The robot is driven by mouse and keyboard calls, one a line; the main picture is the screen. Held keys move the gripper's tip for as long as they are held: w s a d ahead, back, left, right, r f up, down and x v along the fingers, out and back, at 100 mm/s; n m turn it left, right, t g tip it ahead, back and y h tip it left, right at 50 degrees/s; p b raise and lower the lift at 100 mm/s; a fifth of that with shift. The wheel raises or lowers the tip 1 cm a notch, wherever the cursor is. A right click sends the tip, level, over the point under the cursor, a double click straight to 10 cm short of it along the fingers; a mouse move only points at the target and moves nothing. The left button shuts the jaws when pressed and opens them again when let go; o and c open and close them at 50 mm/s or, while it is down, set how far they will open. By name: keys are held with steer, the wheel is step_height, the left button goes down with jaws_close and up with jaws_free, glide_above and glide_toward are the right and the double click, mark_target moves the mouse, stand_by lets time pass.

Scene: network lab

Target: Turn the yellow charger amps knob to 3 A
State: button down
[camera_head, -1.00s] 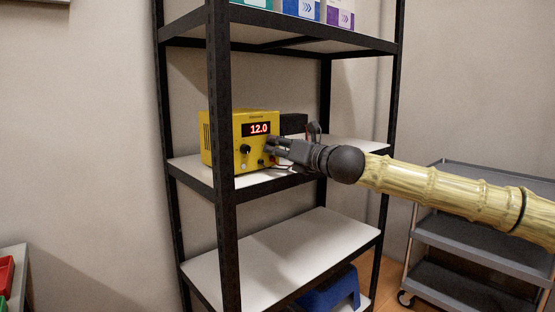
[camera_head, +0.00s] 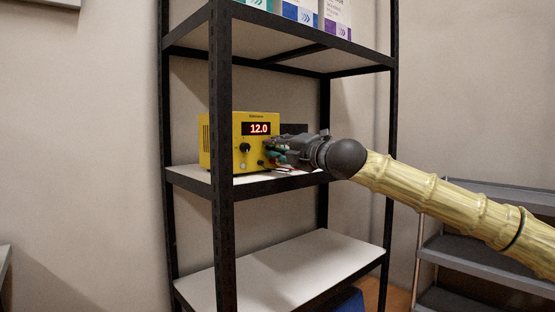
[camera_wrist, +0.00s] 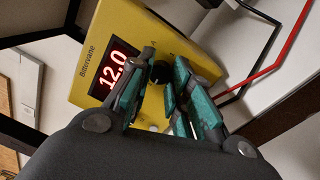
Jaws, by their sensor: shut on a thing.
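The yellow charger (camera_head: 212,146) stands on the middle shelf, with its red display (camera_head: 257,129) reading 12.0. Its left black knob (camera_head: 245,147) is uncovered. In the wrist view the charger (camera_wrist: 140,30) appears tilted, with the display (camera_wrist: 112,72) at its left. My gripper (camera_head: 270,148) is at the right part of the charger's front. In the wrist view its fingers (camera_wrist: 160,80) are closed in around a black knob (camera_wrist: 160,69), the amps knob by its place. The gripper hides most of this knob in the head view, and its setting cannot be read.
Red and black cables (camera_wrist: 283,52) run beside the charger in the wrist view. A grey cart (camera_head: 480,255) stands at the lower right. The lower shelf (camera_head: 290,265) is clear.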

steer(key=shift+f+m+b, duration=0.15)
steer(key=shift+m+b, duration=0.4)
steer(key=shift+m, duration=0.45)
steer(key=c, duration=1.3)
jaws_free()
steer(key=shift+o, duration=0.2)
steer(key=v, duration=1.2)
